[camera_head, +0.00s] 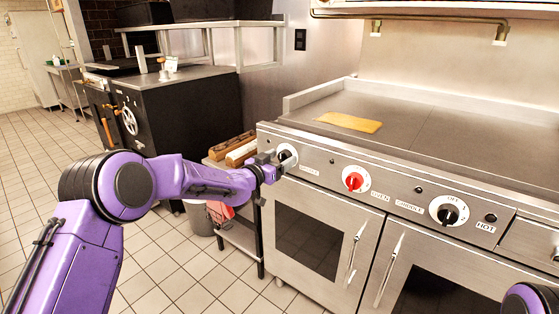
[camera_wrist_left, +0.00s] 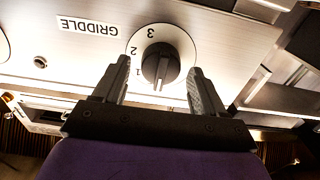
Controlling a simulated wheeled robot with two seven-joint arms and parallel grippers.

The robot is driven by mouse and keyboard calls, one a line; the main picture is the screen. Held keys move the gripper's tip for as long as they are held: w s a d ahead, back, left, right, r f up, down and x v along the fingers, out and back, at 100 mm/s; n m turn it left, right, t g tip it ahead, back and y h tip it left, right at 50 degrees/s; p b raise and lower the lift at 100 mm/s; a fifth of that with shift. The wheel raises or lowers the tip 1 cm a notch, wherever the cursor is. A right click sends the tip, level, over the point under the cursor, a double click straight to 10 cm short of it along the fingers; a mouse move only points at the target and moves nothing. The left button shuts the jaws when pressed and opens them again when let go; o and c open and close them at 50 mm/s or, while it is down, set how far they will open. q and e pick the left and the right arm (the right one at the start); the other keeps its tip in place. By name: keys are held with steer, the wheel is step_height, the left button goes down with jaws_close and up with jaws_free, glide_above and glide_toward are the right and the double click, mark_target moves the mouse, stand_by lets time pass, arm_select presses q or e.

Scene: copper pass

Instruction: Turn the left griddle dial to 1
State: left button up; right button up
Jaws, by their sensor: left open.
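The left griddle dial (camera_head: 287,156) is at the left end of the steel front panel, partly hidden by my left gripper (camera_head: 274,165) in the head view. In the left wrist view, the dark knob (camera_wrist_left: 161,63) sits on a round white plate marked 1, 2 and 3, seen upside down, beside a "GRIDDLE" label (camera_wrist_left: 88,26). A pale line on the knob points to the picture's bottom, below the 1. My open left gripper (camera_wrist_left: 158,68) has one finger on each side of the knob, with visible gaps. My right gripper is out of view.
A red dial (camera_head: 353,180) and a black dial (camera_head: 449,211) are farther right on the panel. Oven door handles (camera_head: 357,252) stick out below. A yellow flat item (camera_head: 350,122) lies on the griddle top (camera_head: 420,130). A low shelf cart (camera_head: 240,235) stands left of the range.

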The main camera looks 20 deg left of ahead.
arm_select(q)
steer(key=c, duration=1)
steer(key=m+b, duration=0.1)
steer(key=m, duration=0.1)
steer(key=m+b, duration=0.1)
steer(key=m, duration=0.2)
steer(key=shift+d+f+m, duration=0.15)
steer(key=shift+f+m, duration=0.05)
steer(key=shift+m, duration=0.1)
steer(key=shift+m+b, duration=1.15)
steer(key=shift+m, duration=0.85)
steer(key=shift+r, duration=0.1)
steer(key=o, duration=1)
